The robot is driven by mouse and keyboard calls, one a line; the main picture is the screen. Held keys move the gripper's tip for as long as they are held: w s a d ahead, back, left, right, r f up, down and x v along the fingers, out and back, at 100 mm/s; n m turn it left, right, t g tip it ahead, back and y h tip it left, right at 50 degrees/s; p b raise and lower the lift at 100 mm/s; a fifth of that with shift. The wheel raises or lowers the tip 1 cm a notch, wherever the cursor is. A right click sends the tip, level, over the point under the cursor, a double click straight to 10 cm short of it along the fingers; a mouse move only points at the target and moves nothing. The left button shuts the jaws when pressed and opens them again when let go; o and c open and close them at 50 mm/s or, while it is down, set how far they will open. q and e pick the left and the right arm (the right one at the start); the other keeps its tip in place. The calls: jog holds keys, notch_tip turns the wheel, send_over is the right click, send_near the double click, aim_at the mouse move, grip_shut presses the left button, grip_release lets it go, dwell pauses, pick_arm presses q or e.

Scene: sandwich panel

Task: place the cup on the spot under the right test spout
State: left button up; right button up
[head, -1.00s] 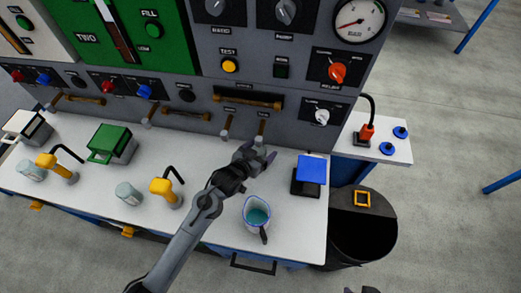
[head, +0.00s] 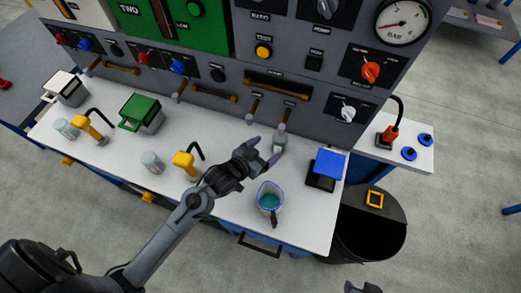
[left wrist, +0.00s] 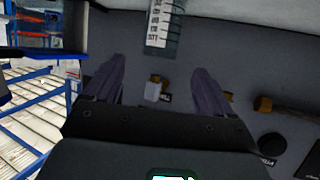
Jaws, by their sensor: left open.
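A small clear-grey cup (head: 279,143) stands on the white counter, close in front of the panel, around or just below the right test spout (head: 284,121). I cannot tell whether it is exactly centred. In the left wrist view the cup (left wrist: 163,27) shows white scale marks and is at the top, beyond the fingers. The spout's pale tip (left wrist: 153,92) shows between the fingers. My left gripper (head: 264,151) is open and empty, just in front of the cup. Only a dark bit of my right gripper (head: 363,288) shows at the bottom edge.
A pitcher (head: 270,197) of teal liquid stands close to my left gripper. A blue-topped box (head: 329,163) is to the right. A black bin (head: 370,236) stands beyond the counter's right end.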

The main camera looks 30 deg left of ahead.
pick_arm(q)
jog(key=s+g, duration=0.1)
jog(key=s, duration=0.3)
jog(key=s+a+f+g+y, duration=0.1)
jog(key=s+g, duration=0.1)
jog(key=s, duration=0.2)
jog(key=s+f+g, duration=0.1)
jog(key=s+g, duration=0.1)
jog(key=s, duration=0.2)
jog(key=shift+a+y, duration=0.4)
jog(key=s+g, duration=0.1)
jog(key=s, duration=0.2)
jog(key=s+g, duration=0.2)
jog(key=s, duration=0.2)
jog(key=s+a+g, duration=0.1)
jog(key=s, duration=0.2)
jog(key=shift+s+r+g+y, duration=0.2)
jog(key=shift+s+g+y, duration=0.1)
jog(key=shift+s+y, duration=0.1)
jog(key=shift+w, duration=0.1)
